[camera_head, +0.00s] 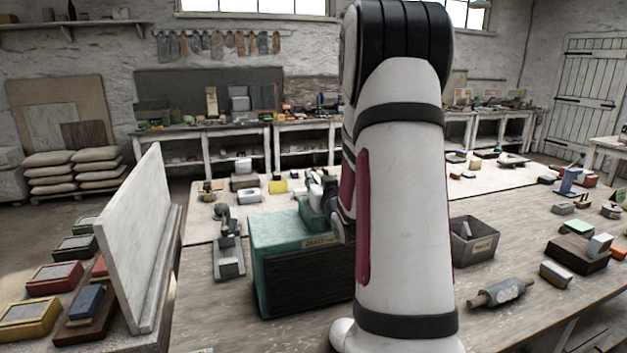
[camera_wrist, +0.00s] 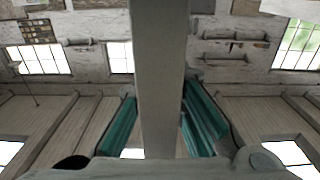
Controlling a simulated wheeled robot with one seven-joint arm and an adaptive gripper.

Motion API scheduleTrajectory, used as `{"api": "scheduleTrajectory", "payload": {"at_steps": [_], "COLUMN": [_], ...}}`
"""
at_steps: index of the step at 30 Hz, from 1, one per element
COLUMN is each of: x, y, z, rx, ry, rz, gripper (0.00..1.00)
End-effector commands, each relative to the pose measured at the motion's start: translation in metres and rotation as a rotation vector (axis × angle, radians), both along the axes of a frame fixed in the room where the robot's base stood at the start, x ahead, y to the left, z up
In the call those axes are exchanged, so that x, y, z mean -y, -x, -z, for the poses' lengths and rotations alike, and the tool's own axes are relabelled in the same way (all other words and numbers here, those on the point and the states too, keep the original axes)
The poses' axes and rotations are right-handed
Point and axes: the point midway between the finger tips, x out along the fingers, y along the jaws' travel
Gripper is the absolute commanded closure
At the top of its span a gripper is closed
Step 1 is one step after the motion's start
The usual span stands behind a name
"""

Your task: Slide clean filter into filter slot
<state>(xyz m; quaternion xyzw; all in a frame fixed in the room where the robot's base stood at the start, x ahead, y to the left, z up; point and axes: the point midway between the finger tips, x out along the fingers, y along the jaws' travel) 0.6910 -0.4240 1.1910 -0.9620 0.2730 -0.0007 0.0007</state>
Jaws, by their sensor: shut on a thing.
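A teal box (camera_head: 262,262) with a dark front and a label that seems to start with "DUST" stands on the table, left of my arm. I cannot make out a filter slot on it. In the wrist view, my gripper (camera_wrist: 160,120) has its two teal fingers shut on a long, pale grey panel (camera_wrist: 158,60), seen nearly edge-on. It may be the clean filter, but its face does not show. In the head view my arm hides most of the area behind it, and I cannot clearly see the held panel or its distance from the box.
A pale upright slab (camera_head: 140,240) stands at the left beside several coloured boxes. A grey open bin (camera_head: 474,240) and a roller (camera_head: 501,292) lie right of my arm. A small stand tool (camera_head: 228,255) is left of the teal box. The front right tabletop has bare patches.

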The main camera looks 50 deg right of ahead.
Motion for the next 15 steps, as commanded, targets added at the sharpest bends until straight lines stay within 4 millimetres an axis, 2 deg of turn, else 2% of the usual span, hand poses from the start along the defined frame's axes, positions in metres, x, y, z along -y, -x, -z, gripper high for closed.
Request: {"api": "scheduleTrajectory", "payload": {"at_steps": [15], "x": [0.0], "y": [0.0], "z": [0.013], "rx": [-0.001], "ry": [-0.001], "rz": [0.001], "gripper": [1.0]}}
